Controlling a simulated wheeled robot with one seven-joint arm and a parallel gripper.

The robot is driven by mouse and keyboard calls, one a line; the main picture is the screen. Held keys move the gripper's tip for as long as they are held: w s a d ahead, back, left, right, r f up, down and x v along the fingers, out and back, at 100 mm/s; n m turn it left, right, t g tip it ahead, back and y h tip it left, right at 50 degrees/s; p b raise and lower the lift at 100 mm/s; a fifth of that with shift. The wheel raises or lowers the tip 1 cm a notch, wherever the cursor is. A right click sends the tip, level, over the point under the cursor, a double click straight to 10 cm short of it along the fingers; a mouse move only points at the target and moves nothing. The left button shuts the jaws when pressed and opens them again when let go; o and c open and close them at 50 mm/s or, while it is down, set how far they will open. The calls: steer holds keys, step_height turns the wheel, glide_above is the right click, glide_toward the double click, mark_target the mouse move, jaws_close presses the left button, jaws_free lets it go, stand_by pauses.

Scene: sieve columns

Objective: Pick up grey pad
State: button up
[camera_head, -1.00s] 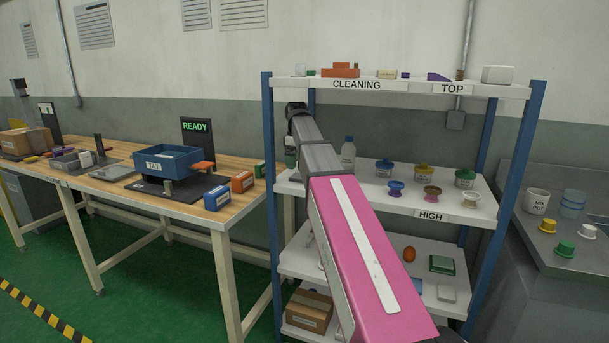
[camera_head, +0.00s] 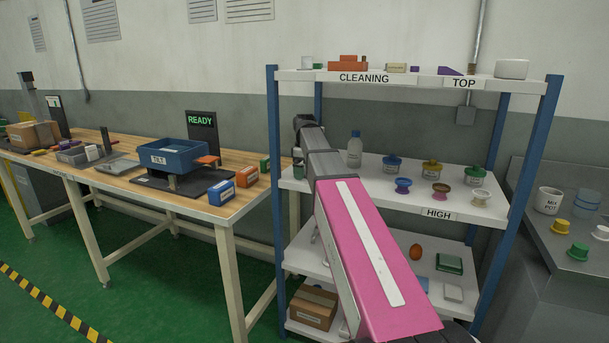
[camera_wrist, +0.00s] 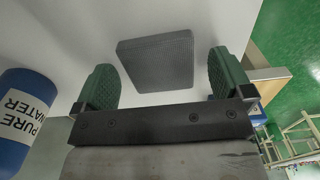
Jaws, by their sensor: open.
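The grey pad (camera_wrist: 156,62) is a thick, textured, square-looking block on a white surface in the wrist view. My gripper (camera_wrist: 163,76) is open, with one green ribbed finger on each side of the pad. The pad's near edge lies just beyond the dark palm bar. In the head view my arm reaches to the left end of the shelf marked HIGH (camera_head: 470,214); the pad cannot be made out there.
Small lidded jars (camera_head: 432,172) and spools stand along the HIGH shelf. A blue shelf post (camera_head: 277,200) is close left of my arm. The CLEANING shelf (camera_head: 410,80) is above.

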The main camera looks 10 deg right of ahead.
steer(key=c, duration=1)
steer(key=shift+r, duration=0.15)
steer(key=shift+r, duration=0.5)
step_height(320, 180, up, 2)
steer(key=shift+w+r, duration=0.1)
steer(key=shift+s+d, duration=0.5)
steer(key=s+d, duration=0.3)
steer(key=d, duration=0.1)
steer(key=s+d, duration=0.3)
steer(key=d, duration=0.2)
steer(key=s+d, duration=0.3)
steer(key=d, duration=0.2)
steer(key=shift+s, duration=0.1)
